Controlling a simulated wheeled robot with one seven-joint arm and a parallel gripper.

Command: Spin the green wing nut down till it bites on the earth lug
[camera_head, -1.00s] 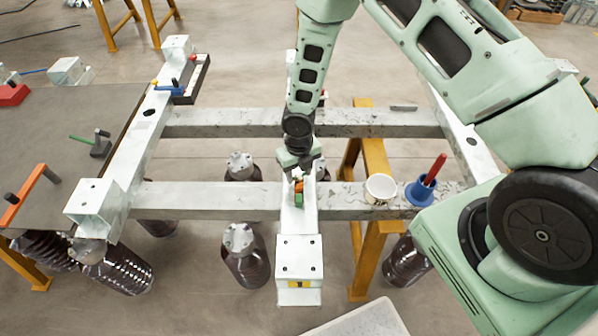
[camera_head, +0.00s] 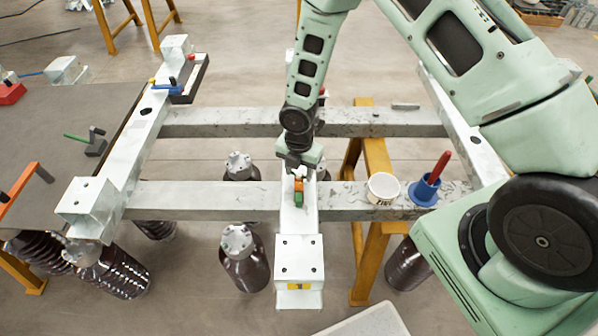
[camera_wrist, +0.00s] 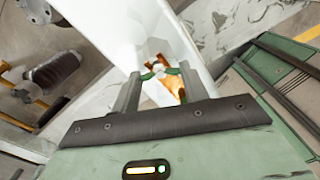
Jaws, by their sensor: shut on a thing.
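The green wing nut (camera_wrist: 173,71) shows in the wrist view between my two fingers, its green wings spread either side of a pale centre. My gripper (camera_wrist: 158,76) is shut on it. The copper-orange earth lug (camera_wrist: 165,90) lies just under and beside the nut, inside the white beam. In the head view my gripper (camera_head: 298,172) points down at the middle white beam (camera_head: 290,215). An orange and green piece (camera_head: 299,192) shows just in front of the fingers there.
A white cup (camera_head: 383,188) and a blue holder with a red-handled tool (camera_head: 425,190) stand on the cross beam to the right. A black tray (camera_head: 190,82) sits on the left beam. Dark ribbed insulators (camera_head: 245,262) hang below the frame.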

